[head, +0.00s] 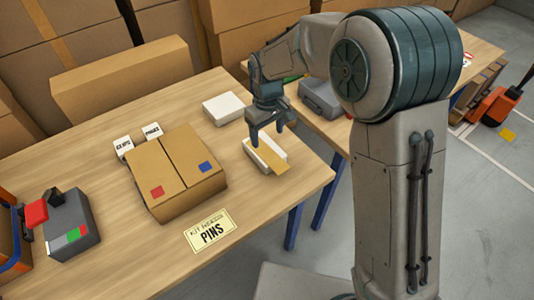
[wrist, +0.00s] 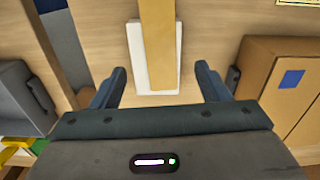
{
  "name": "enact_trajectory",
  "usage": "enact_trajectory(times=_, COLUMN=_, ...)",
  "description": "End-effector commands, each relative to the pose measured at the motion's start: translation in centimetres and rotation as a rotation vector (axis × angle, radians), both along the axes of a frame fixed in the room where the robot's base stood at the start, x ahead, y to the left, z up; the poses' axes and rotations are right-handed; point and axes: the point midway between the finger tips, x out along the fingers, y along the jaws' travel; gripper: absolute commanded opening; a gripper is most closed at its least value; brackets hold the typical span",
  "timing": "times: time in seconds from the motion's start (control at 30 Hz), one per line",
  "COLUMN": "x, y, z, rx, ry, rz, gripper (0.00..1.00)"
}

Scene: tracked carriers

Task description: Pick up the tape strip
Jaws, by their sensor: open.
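The tape strip (head: 271,158) is a flat tan-yellow band lying lengthwise over a white block (head: 252,152) near the table's right side. In the wrist view the strip (wrist: 160,40) runs up from between my fingers to the top edge, with the white block (wrist: 140,60) beneath it. My gripper (head: 269,143) is open and points down over the strip's back end. In the wrist view its fingers (wrist: 160,85) stand apart on either side of the strip and block, with nothing between them held. Whether the fingertips touch the table is unclear.
A cardboard box (head: 180,205) with red and blue squares stands to the left. Another white block (head: 224,108) lies behind. A grey device (head: 70,230) sits at far left. A second table holds a grey case (head: 322,98).

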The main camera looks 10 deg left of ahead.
Motion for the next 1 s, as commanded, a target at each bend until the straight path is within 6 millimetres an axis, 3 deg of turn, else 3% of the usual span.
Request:
enact_trajectory(times=0.27, x=-0.1, y=0.0, z=-2.3, rx=-0.002, ry=0.001, rz=0.0, gripper=0.69)
enact_trajectory(times=0.53, x=0.0, y=0.1, z=-6.2, rx=-0.002, ry=0.001, rz=0.0, gripper=0.69)
enact_trajectory(times=0.87, x=0.0, y=0.1, z=-6.9, rx=0.0, ry=-0.001, rz=0.0, gripper=0.69)
enact_trajectory(times=1.0, x=0.0, y=0.1, z=-6.9, rx=0.0, ry=-0.001, rz=-0.001, gripper=0.3)
